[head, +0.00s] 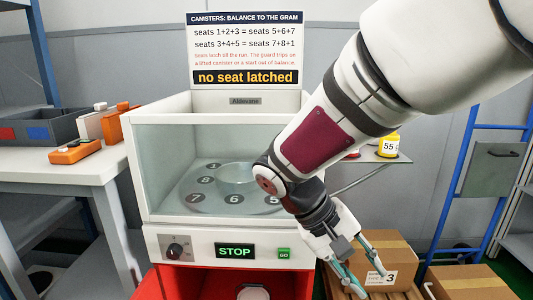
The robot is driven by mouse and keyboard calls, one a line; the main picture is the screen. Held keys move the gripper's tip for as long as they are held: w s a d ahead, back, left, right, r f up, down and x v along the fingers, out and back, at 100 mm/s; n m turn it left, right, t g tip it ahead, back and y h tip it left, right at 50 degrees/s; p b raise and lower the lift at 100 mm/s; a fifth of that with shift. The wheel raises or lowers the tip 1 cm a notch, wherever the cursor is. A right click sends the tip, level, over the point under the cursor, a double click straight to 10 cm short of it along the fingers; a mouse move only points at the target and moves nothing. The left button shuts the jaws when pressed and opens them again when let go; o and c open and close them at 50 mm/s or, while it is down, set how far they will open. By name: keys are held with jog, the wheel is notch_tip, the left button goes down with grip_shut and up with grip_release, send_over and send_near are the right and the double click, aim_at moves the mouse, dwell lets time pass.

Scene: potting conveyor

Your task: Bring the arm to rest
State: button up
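My arm reaches in from the upper right and slants down to the left, then its wrist bends down to the right. My gripper (368,281) is at the lower right, pointing down. Its two teal-tipped fingers are apart with nothing visible held between them. It is in front of a cardboard box (396,250) labelled 3; whether it touches the box cannot be told. My arm hides the right part of the white balance machine (160,234) and some of its numbered seats.
The machine has clear walls, a dial (178,248), a STOP display (235,251) and a green GO button (284,253). Its sign (245,48) reads "no seat latched". A yellow canister (388,146) stands on a shelf behind my arm. A bench (60,168) is left, a blue rack (465,150) right.

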jog(key=s+d+r+m+t+y, duration=0.15)
jog(key=s+y, duration=0.25)
jog(key=s, duration=0.7)
jog(key=s+d+r+m+y, duration=0.1)
jog(key=s+r+y, duration=0.2)
jog(key=s, duration=0.9)
notch_tip(320, 180, up, 38)
jog(key=t+p, duration=0.4)
jog(key=p, duration=3.2)
jog(key=shift+n+y+p, duration=0.3)
jog(key=shift+n+p, duration=0.1)
jog(key=shift+n, duration=0.05)
jog(key=shift+w, duration=0.1)
